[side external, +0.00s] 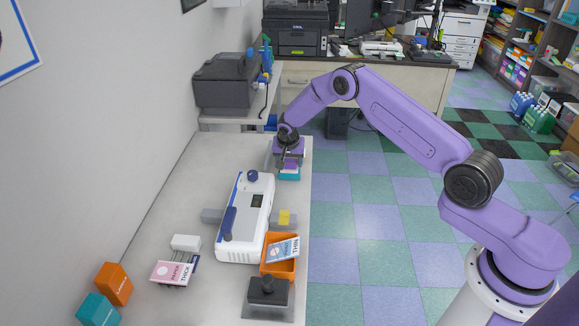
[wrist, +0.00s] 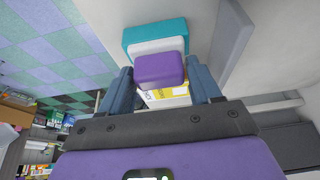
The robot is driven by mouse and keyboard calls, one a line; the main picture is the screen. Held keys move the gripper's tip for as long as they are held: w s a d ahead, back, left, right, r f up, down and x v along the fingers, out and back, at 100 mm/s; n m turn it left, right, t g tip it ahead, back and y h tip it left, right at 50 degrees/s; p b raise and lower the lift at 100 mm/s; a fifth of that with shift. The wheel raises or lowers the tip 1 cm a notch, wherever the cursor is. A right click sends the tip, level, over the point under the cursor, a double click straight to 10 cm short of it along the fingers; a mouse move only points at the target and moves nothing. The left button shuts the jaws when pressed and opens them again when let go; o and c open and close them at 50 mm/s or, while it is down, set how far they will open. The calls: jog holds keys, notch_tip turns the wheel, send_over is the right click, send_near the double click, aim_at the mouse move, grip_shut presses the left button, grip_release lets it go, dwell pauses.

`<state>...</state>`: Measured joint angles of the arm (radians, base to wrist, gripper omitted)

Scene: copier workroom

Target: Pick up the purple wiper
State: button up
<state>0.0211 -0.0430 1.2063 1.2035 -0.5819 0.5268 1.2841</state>
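The purple wiper (wrist: 160,71) is a small rounded block. In the wrist view it lies over a white block (wrist: 150,47) and a larger teal block (wrist: 155,28), apparently stacked. My gripper (wrist: 162,77) is open, with one blue finger on each side of the wiper and a visible gap on both sides. In the side external view my gripper (side external: 288,152) points down at the far right end of the light table. The teal block (side external: 289,176) shows just below it. The wiper is mostly hidden there by my gripper.
A white machine (side external: 246,220) stands mid-table. Nearer are an orange bin (side external: 279,269) with a card, a black block (side external: 268,290), a pink-and-white card (side external: 174,271), and orange (side external: 114,283) and teal (side external: 97,310) boxes. A dark printer (side external: 226,84) stands beyond the table.

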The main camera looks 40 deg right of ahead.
aim_at(289, 159)
dwell(0.3)
jog(key=shift+r, duration=0.55)
notch_tip(289, 159, up, 2)
jog(key=shift+r, duration=0.1)
jog(key=s+r, duration=0.3)
jog(key=s, duration=0.1)
jog(key=s+r, duration=0.3)
jog(key=s, duration=0.2)
jog(key=s+a+r, duration=0.1)
jog(key=s+r, duration=0.2)
jog(key=s, duration=0.2)
jog(key=shift+r, duration=0.35)
jog(key=o, duration=0.3)
jog(key=shift+c, duration=1.1)
